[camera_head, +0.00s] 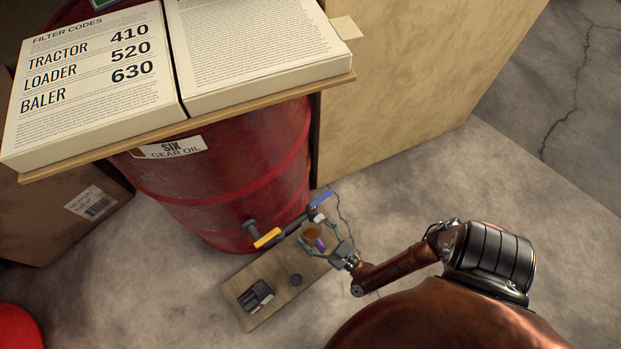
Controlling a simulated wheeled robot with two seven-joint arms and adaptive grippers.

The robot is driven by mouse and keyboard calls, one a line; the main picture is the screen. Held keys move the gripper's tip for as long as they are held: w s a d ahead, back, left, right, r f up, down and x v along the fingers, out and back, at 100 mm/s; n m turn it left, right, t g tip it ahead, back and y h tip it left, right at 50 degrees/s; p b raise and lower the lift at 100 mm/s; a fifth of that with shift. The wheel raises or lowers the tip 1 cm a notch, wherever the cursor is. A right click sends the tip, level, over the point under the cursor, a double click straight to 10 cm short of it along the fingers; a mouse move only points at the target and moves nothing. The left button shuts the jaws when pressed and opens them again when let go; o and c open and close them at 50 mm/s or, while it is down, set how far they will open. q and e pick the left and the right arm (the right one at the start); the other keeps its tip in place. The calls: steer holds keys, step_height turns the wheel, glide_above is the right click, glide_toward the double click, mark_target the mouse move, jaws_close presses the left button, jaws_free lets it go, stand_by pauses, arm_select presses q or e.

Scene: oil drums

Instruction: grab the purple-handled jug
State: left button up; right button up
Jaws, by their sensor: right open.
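The jug (313,231) is small, with an amber-brown body and a purple handle (320,244). It shows below the drum's tap, over the right end of a low wooden board. My right gripper (311,229) is open, with one finger on either side of the jug. I cannot tell whether the fingers touch it, and the gripper hides part of it. My left gripper is not in view.
A red drum (230,190) labelled gear oil stands behind, with a yellow-handled tap (267,238) and a blue handle (321,199). An open book (260,45) lies on top. The board (262,315) holds a dark tray (256,296) and a small dark round item (295,280).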

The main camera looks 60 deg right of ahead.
steer(key=c, duration=1.9)
steer(key=shift+o, duration=0.2)
steer(key=shift+r, duration=0.1)
